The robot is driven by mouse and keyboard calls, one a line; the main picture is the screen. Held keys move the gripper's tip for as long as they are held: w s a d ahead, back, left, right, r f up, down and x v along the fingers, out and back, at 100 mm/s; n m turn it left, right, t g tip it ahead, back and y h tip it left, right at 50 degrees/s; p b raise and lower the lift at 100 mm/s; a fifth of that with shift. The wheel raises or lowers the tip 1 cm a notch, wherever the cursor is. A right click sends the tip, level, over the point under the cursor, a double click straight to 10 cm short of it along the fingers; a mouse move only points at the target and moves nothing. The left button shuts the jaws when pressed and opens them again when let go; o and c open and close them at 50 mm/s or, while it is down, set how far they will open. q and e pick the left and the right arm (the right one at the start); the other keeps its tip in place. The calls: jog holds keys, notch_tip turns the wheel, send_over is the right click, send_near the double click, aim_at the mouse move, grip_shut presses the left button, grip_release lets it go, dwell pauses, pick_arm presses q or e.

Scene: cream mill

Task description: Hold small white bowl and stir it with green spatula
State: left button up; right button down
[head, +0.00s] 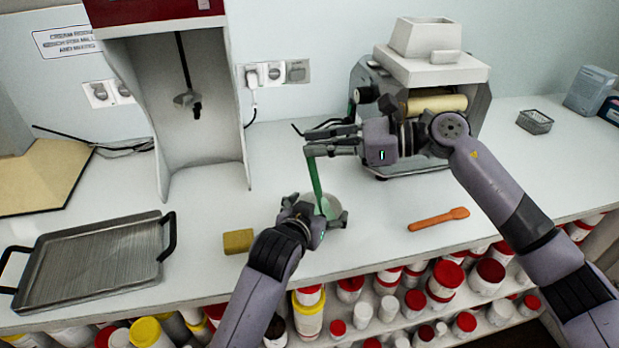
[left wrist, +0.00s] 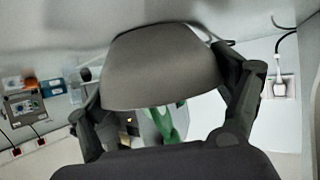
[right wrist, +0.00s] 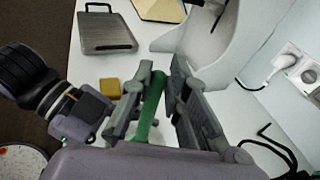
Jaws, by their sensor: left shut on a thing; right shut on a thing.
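The small white bowl (head: 325,203) stands on the counter near its front edge, partly hidden by my left gripper. My left gripper (head: 322,217) is shut on the bowl from the front left. The green spatula (head: 315,182) stands steeply with its lower end in the bowl; its green part also shows in the left wrist view (left wrist: 165,123). My right gripper (head: 333,143) is shut on the spatula's upper end above the bowl. In the right wrist view the spatula (right wrist: 151,105) runs between the fingers.
An orange spatula (head: 438,219) lies to the right and a yellow sponge (head: 238,241) to the left. A ridged tray (head: 92,262) is at far left. A mixer stand (head: 190,110) and a roller mill (head: 435,85) are behind. Jars fill the shelf below.

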jog(key=shift+f+v, duration=0.15)
jog(key=shift+v, duration=0.65)
jog(key=shift+f+v, duration=0.2)
jog(key=shift+v, duration=0.6)
dwell(0.3)
jog(key=shift+a, duration=0.45)
jog(key=shift+a, duration=0.1)
jog(key=shift+r+x, duration=0.15)
jog(key=shift+x, duration=0.65)
jog(key=shift+r+x, duration=0.2)
jog(key=shift+x, duration=0.6)
jog(key=shift+w, duration=0.1)
jog(key=shift+w+d, duration=0.2)
jog(key=shift+w, duration=1.55)
jog(key=shift+s, duration=0.25)
jog(key=shift+s, duration=0.3)
